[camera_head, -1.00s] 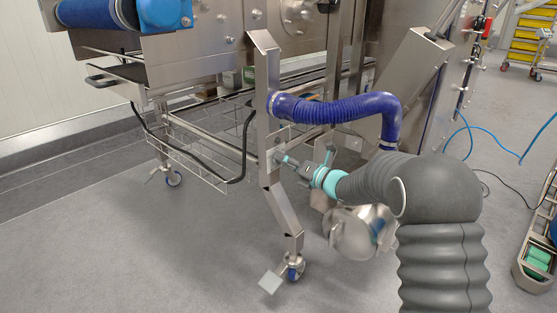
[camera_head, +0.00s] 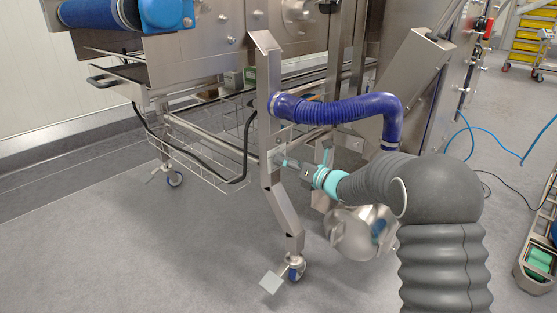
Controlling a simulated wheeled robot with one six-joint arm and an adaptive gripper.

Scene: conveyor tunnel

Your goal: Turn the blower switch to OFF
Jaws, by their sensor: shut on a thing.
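My gripper (camera_head: 285,162) is at the steel leg post (camera_head: 268,110) of the conveyor tunnel, at about mid-height and just below the purple-blue hose (camera_head: 335,110). It points left and its fingertips reach a small fitting on the post's face. The jaws are closed on this small part, which I take to be the blower switch (camera_head: 276,157). The switch is mostly hidden by the fingers and too small to read its position or any label.
A steel blower housing (camera_head: 358,232) sits below my arm. A wire basket (camera_head: 195,160) hangs left of the post, with a black cable (camera_head: 238,172) looping there. A caster (camera_head: 296,272) stands under the post. The floor at left front is clear.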

